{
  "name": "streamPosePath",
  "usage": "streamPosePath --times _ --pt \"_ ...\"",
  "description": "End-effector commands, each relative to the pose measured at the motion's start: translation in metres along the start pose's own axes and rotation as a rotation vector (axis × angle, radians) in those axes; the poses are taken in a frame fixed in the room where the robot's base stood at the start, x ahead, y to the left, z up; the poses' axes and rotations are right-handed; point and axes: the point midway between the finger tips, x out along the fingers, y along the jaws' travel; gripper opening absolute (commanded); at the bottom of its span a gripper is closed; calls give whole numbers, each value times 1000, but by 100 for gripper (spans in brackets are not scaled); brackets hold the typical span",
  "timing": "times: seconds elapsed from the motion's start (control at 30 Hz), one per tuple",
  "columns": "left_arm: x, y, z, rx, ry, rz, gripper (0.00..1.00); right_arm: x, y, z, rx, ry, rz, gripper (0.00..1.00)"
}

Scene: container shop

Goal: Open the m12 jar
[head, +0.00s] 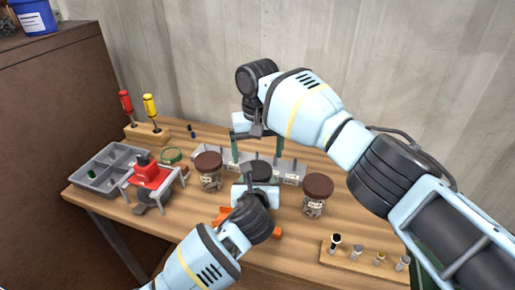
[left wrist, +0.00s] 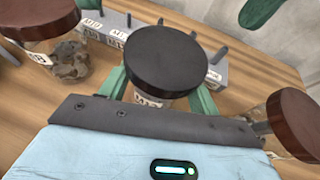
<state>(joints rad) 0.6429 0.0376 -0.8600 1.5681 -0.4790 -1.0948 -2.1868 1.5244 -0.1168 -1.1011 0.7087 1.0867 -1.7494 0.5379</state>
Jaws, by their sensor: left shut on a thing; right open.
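A jar with a black lid (head: 261,170) stands upright in the middle of the table. In the left wrist view its black lid (left wrist: 166,56) looks seated on the jar, and its label is mostly hidden, so I cannot read the full marking. My left gripper (left wrist: 160,94) is shut on this jar's body, one green finger on each side, below the lid; it also shows in the head view (head: 256,187). My right gripper (head: 257,150) is open and empty, pointing down above and behind the black lid. One of its green fingers shows at the top right of the left wrist view.
Brown-lidded jars stand left (head: 208,164) and right (head: 317,187) of the held jar. A grey labelled rack (head: 291,171) with posts is behind. A grey divided tray (head: 100,168), red-topped stand (head: 151,176) and screwdriver block (head: 147,134) are left. A wooden bolt holder (head: 345,263) is front right.

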Motion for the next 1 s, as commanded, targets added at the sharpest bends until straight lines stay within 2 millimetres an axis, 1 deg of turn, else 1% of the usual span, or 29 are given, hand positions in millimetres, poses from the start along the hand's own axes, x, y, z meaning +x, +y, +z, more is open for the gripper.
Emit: streamPosePath --times 0.33,0.47,0.6,0.77,0.87,1.0 --pt "0 0 -1 1 2 2 0 -25 0 0 398 1 1 92" --pt "0 0 -1 1 2 2 0 -30 0 0 487 1 0 92" --pt "0 0 -1 1 2 1 0 -32 0 0 520 1 0 92" --pt "0 0 -1 1 2 1 0 -29 0 0 521 0 1 92" --pt "0 0 -1 1 2 1 0 -21 0 0 520 -1 1 92" --pt "0 0 -1 1 2 1 0 -2 0 1 519 -2 1 92"
